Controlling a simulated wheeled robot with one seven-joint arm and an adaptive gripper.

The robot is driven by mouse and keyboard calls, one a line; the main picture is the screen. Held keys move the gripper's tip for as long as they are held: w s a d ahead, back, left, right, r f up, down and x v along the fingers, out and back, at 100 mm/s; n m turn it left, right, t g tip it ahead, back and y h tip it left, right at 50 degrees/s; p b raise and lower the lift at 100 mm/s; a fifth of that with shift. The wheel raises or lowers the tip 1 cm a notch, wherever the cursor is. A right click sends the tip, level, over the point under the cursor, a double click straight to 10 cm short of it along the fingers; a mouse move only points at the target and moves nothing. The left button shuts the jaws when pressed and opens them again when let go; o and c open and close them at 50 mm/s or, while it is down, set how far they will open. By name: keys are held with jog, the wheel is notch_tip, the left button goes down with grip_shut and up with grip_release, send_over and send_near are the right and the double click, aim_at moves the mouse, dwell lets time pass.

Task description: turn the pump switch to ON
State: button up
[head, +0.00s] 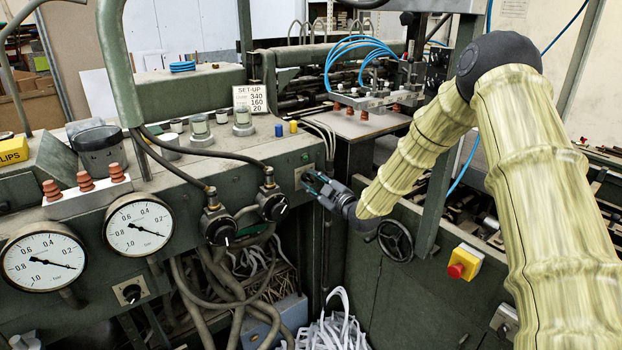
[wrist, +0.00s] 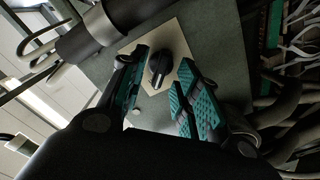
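A black rotary knob (wrist: 159,66) sits on a square cream plate (wrist: 182,75) on the green machine panel in the wrist view. In the head view the plate (head: 299,178) shows at the panel's right end, with its knob hidden by my gripper (head: 312,181). My gripper is open in the wrist view (wrist: 158,78), with teal pads on either side of the knob's line and a visible gap between them. I cannot tell whether either pad touches the knob. No label or ON mark is readable. A second black rotary switch (head: 131,293) sits lower left.
Two black knobs with hoses (head: 218,226) stand left of my gripper. A handwheel (head: 395,240) and a red stop button (head: 456,271) are at right. Thick hoses (head: 215,290) hang below. A dark cylinder with cables (wrist: 125,17) is close by in the wrist view.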

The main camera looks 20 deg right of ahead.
jog(key=shift+w+a, duration=0.25)
jog(key=shift+w, duration=0.45)
jog(key=c, duration=0.7)
jog(key=shift+o, duration=0.2)
